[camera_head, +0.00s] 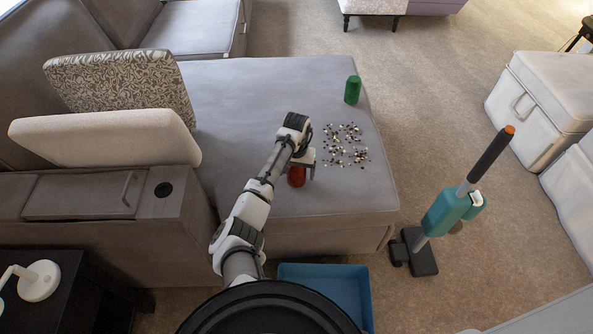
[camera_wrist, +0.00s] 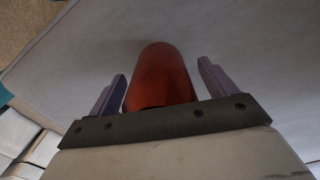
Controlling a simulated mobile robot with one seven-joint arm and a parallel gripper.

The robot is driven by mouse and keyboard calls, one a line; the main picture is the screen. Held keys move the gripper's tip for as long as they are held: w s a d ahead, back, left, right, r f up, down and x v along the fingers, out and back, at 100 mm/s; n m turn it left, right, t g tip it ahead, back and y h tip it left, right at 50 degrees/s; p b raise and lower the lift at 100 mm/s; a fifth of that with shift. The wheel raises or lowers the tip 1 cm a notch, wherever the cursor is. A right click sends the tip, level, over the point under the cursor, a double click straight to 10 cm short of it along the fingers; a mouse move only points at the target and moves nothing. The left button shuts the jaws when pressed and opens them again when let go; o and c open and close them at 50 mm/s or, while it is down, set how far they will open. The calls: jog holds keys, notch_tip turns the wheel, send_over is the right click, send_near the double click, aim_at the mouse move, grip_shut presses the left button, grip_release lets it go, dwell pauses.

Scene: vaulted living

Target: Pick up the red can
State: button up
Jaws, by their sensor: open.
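The red can (camera_head: 296,176) stands on the grey sofa seat (camera_head: 240,90), partly hidden under my gripper (camera_head: 304,170) in the head view. In the wrist view the red can (camera_wrist: 163,76) lies between the two open fingers of my gripper (camera_wrist: 162,85), with a gap on each side. The near end of the can is hidden behind the dark gripper bar.
Small dark and white bits (camera_head: 345,145) are scattered on the seat right of my gripper. A green can (camera_head: 352,90) stands beyond them. A blue bin (camera_head: 335,285) is on the floor in front. A teal upright vacuum (camera_head: 450,208) stands right of the sofa.

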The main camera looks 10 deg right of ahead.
jog(key=c, duration=1)
jog(key=shift+r, duration=0.1)
